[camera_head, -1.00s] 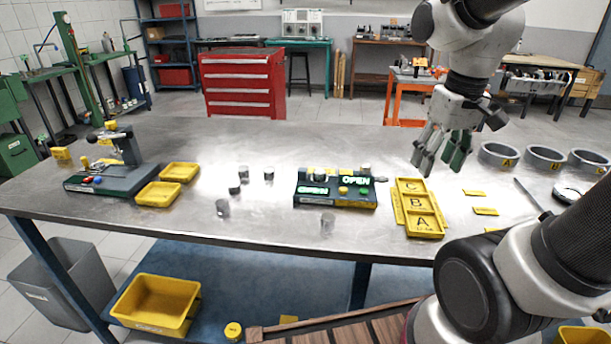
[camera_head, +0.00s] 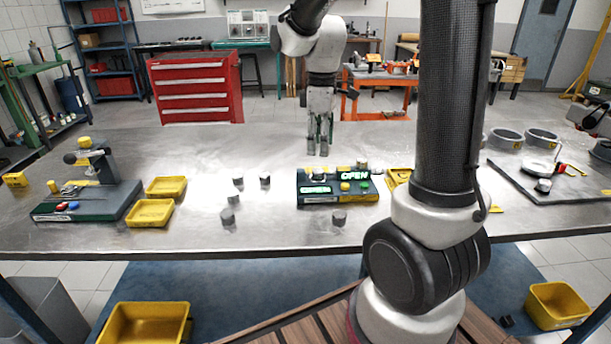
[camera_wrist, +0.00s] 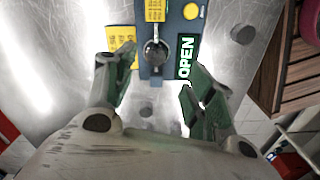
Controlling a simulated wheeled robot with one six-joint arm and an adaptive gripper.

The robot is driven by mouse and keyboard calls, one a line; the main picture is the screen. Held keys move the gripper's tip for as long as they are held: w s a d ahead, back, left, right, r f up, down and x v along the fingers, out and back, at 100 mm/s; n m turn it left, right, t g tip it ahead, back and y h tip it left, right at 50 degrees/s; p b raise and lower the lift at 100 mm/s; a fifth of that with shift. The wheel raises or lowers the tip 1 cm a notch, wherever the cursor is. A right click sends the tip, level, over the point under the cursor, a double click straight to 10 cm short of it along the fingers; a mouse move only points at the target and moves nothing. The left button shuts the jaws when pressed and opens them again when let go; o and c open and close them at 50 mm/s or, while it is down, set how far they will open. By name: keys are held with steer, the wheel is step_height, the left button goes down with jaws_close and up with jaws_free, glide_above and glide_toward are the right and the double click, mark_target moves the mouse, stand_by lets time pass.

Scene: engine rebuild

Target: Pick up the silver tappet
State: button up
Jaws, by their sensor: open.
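Several small grey cylinders that look like tappets stand on the steel table in the head view. Two are close together, a left one (camera_head: 238,183) and a right one (camera_head: 265,180). One is nearer the front (camera_head: 227,216), and another is in front of the green-lit fixture (camera_head: 339,218). I cannot tell for sure which is the silver tappet. My gripper (camera_head: 318,146) is open and empty, pointing down above the table behind the fixture. In the wrist view, a grey cylinder (camera_wrist: 146,108) shows between the spread fingers, beside the fixture. Another (camera_wrist: 243,33) is at upper right.
The fixture (camera_head: 337,200) shows "OPEN" lights and has knobs on top. Yellow trays (camera_head: 150,213) and a dark press (camera_head: 85,200) are at left. Grey rings (camera_head: 541,139) and a board (camera_head: 560,187) are at right. My arm hides part of the lettered yellow tray (camera_head: 398,177).

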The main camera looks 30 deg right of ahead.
mark_target(318, 170)
steer(key=shift+n, duration=0.6)
steer(key=shift+f, duration=0.45)
steer(key=f, duration=0.7)
steer(key=shift+w, duration=0.3)
steer(key=c, duration=1.1)
